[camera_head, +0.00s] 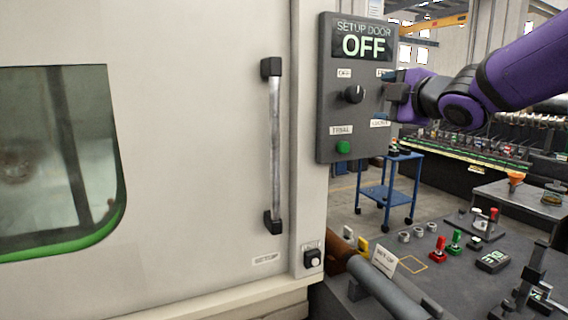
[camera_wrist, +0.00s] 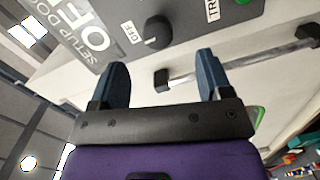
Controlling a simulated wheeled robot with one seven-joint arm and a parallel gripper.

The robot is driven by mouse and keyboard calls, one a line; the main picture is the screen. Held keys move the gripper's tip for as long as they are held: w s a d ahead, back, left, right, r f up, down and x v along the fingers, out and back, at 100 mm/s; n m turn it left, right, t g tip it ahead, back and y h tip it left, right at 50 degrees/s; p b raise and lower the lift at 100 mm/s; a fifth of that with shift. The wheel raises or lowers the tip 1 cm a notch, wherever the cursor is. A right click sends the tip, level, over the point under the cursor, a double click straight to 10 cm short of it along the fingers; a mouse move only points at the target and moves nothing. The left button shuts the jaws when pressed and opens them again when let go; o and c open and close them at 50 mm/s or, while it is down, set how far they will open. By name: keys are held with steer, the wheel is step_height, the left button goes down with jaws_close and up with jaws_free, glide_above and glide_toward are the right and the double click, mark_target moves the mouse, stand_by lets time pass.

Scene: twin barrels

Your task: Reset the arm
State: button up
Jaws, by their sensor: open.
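My purple arm (camera_head: 520,75) reaches in from the right in the head view. My gripper (camera_head: 388,90) is at the right edge of the grey control panel (camera_head: 326,110), close to its knob (camera_head: 354,94); I cannot tell whether it touches the panel. In the wrist view my gripper (camera_wrist: 158,80) is open, its two blue fingers wide apart with nothing between them. The knob (camera_wrist: 157,32) shows beyond the fingers. The panel's display reads "SETUP DOOR OFF". A green button (camera_head: 343,147) sits below the knob.
A large white machine door (camera_head: 200,150) with a vertical handle (camera_head: 275,145) fills the left. A dark bench (camera_head: 450,270) at lower right carries several small parts and a pipe. A blue cart (camera_head: 388,190) stands behind. Some floor shows between machine and cart.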

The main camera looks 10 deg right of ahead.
steer(key=s+d+f+m+g+h, duration=0.1)
steer(key=s+f+m+g, duration=0.3)
steer(key=s, duration=0.5)
steer(key=s+d+f+m+g+h, duration=0.1)
steer(key=s+f+m+g+h, duration=0.1)
steer(key=s+f+m, duration=0.4)
steer(key=s+d+f+m+g+h, duration=0.1)
steer(key=s+f+m+g, duration=0.4)
steer(key=s+m, duration=0.3)
steer(key=s+f, duration=0.1)
steer(key=s, duration=0.3)
steer(key=shift+s+m+g+h, duration=0.25)
steer(key=shift+m+g+h, duration=0.05)
steer(key=shift+m, duration=0.1)
